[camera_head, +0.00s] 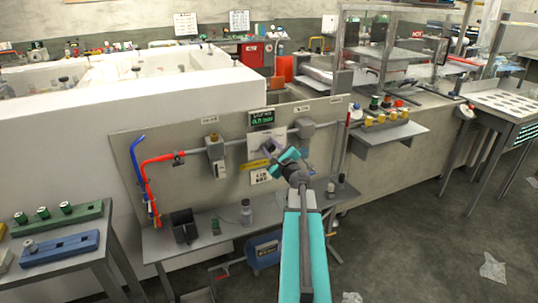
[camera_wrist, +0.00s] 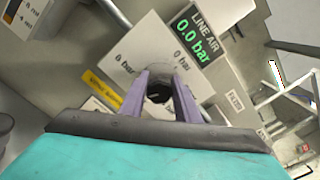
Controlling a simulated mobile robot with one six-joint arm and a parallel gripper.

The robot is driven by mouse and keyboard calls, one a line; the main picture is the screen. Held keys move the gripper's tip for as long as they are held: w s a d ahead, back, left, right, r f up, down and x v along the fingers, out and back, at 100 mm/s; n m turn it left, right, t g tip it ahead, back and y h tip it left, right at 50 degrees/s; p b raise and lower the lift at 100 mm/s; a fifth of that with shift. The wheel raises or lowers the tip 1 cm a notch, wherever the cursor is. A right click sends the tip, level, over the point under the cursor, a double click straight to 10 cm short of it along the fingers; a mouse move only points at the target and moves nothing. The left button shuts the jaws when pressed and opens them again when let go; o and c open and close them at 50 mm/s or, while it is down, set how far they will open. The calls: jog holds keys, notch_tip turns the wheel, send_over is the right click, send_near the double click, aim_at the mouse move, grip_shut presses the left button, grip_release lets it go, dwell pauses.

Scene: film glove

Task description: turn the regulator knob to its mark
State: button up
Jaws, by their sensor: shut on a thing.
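The regulator knob (camera_wrist: 158,93) is dark and round, seen between the two purple fingers of my gripper (camera_wrist: 161,80) in the wrist view. The fingers are shut on it, one on each side. A pale plate (camera_wrist: 135,50) behind it carries printed bar labels, partly readable; the knob's pointer and mark cannot be made out clearly. A green-lit display (camera_wrist: 194,35) above reads LINE AIR 0.0 bar. In the head view my gripper (camera_head: 268,149) reaches the upright panel (camera_head: 235,132), just below the display (camera_head: 261,117), and hides the knob.
A grey pipe with a valve box (camera_head: 215,150) and red and blue hoses (camera_head: 150,172) run along the panel's left. A bench below holds a bottle (camera_head: 246,212) and a dark holder (camera_head: 184,225). A shelf with yellow-topped items (camera_head: 380,119) juts out right.

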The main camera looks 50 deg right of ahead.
jog(key=shift+w+a+f+n+b, duration=0.1)
jog(key=shift+n+b, duration=0.7)
jog(key=shift+b, duration=0.45)
jog(key=shift+w+a+f+n+b, duration=0.1)
jog(key=shift+n+b, duration=0.7)
jog(key=shift+b, duration=0.45)
jog(key=shift+r+n+b, duration=0.1)
jog(key=shift+n+b, duration=0.4)
jog(key=shift+b, duration=0.25)
jog(key=shift+d+r+n+b, duration=0.1)
jog(key=shift+r+n+b, duration=0.05)
jog(key=shift+n+b, duration=0.15)
jog(key=o, duration=1)
jog(key=shift+o, duration=0.2)
jog(key=shift+s, duration=0.15)
